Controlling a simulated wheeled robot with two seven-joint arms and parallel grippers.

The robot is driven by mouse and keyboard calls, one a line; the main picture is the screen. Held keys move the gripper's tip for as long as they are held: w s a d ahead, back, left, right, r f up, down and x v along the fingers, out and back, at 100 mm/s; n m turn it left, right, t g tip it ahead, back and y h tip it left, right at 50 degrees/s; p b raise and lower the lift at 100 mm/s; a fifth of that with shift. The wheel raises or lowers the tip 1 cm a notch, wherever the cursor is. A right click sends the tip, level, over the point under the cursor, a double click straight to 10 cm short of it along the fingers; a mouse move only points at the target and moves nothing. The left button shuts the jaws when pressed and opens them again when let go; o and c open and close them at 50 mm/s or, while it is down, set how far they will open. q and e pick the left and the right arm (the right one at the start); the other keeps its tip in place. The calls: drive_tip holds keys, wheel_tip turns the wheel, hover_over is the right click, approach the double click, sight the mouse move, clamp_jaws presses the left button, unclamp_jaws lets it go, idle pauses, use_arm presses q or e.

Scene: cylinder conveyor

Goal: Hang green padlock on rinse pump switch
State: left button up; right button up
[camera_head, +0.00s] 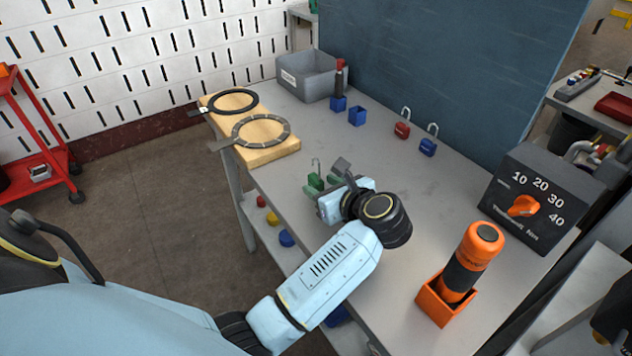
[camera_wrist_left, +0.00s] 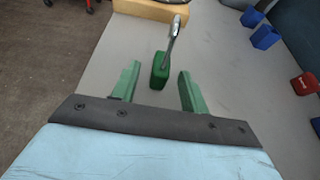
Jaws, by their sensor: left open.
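The green padlock (camera_head: 315,181) stands upright on the grey workbench with its metal shackle up. In the left wrist view the green padlock (camera_wrist_left: 160,72) is between and slightly beyond the fingertips, with a gap on both sides. My left gripper (camera_head: 328,180) is open and low over the bench at the padlock. Its two green fingers also show in the left wrist view (camera_wrist_left: 158,88), with nothing held. In the head view the gripper partly covers the space beside the padlock. I cannot make out a switch labelled rinse pump. My right gripper is not in view.
A red padlock (camera_head: 402,130) and a blue padlock (camera_head: 428,147) stand toward the back of the workbench (camera_head: 375,160). A dial box (camera_head: 540,195), an orange holder with a cylinder (camera_head: 446,300), a grey bin (camera_head: 308,78) and a wooden block with rings (camera_head: 270,155) surround the clear middle.

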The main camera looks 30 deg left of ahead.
use_arm(q)
drive_tip(key=shift+x, duration=0.9)
drive_tip(key=shift+c, duration=0.4)
clamp_jaws()
drive_tip(key=shift+r, duration=0.15)
